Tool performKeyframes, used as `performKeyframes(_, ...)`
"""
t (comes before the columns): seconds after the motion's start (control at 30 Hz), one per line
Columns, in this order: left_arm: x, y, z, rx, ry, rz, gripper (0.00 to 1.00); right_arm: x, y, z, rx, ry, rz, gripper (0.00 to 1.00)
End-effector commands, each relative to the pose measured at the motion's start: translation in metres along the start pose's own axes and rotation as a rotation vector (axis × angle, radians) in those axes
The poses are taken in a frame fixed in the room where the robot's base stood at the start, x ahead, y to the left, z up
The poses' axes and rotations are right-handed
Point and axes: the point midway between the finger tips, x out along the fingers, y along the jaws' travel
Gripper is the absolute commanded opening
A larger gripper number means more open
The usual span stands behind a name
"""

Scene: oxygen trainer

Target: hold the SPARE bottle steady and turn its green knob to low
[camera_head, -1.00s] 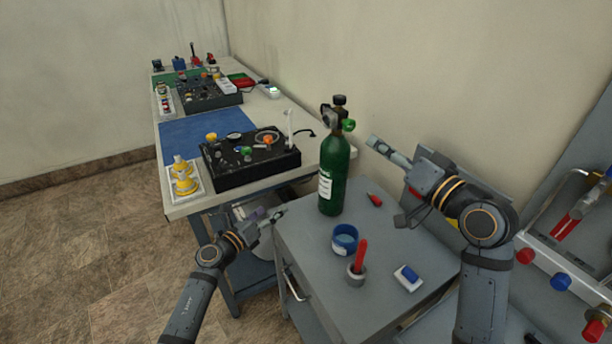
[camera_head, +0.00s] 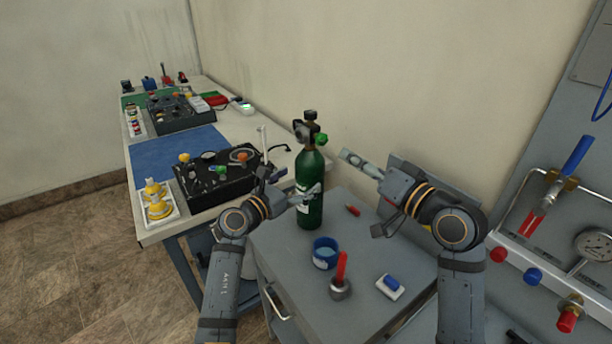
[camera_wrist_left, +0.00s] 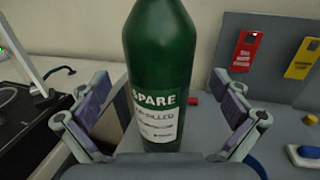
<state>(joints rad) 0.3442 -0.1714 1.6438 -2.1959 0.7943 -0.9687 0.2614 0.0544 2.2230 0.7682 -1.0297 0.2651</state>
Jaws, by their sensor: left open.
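The dark green SPARE bottle (camera_head: 309,170) stands upright on the grey cabinet top (camera_head: 280,245). Its white label reads SPARE in the left wrist view (camera_wrist_left: 158,108). The green knob (camera_head: 320,139) is on the right of the valve at the bottle's top; its setting is too small to read. My left gripper (camera_head: 288,185) is open at the bottle's body, with one finger on each side in the left wrist view; gaps show between fingers and bottle. My right gripper (camera_head: 359,193) is open and empty, right of the bottle and apart from it.
A blue cup (camera_head: 325,255), a grey holder with a red handle (camera_head: 341,275), a blue-and-white block (camera_head: 391,286) and a small red item (camera_head: 353,210) are on the cabinet. A bench with a black panel (camera_head: 215,183) is left. A gauge panel is right.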

Motion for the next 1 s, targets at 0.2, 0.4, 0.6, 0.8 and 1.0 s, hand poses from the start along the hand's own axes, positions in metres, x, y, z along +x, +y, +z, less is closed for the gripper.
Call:
performKeyframes(0.2,0.033,0.0,0.0,0.0,-0.001,0.0,1.0,0.0,0.0,0.0,0.0,0.0,0.0,0.38)
performKeyframes(0.4,0.041,0.0,0.0,0.0,0.0,0.0,1.0,0.0,0.0,0.0,0.0,0.0,0.0,0.38)
performKeyframes(0.6,0.041,0.0,0.0,0.0,0.0,0.0,0.97,0.0,0.0,0.0,0.0,0.0,0.0,0.38)
performKeyframes(0.8,0.041,0.0,0.0,0.0,0.0,0.0,0.7,0.0,0.0,0.0,0.0,0.0,0.0,0.38)
performKeyframes(1.0,0.041,0.0,-0.001,0.0,0.0,0.0,0.43,0.0,0.0,0.0,0.0,0.0,0.0,0.38)
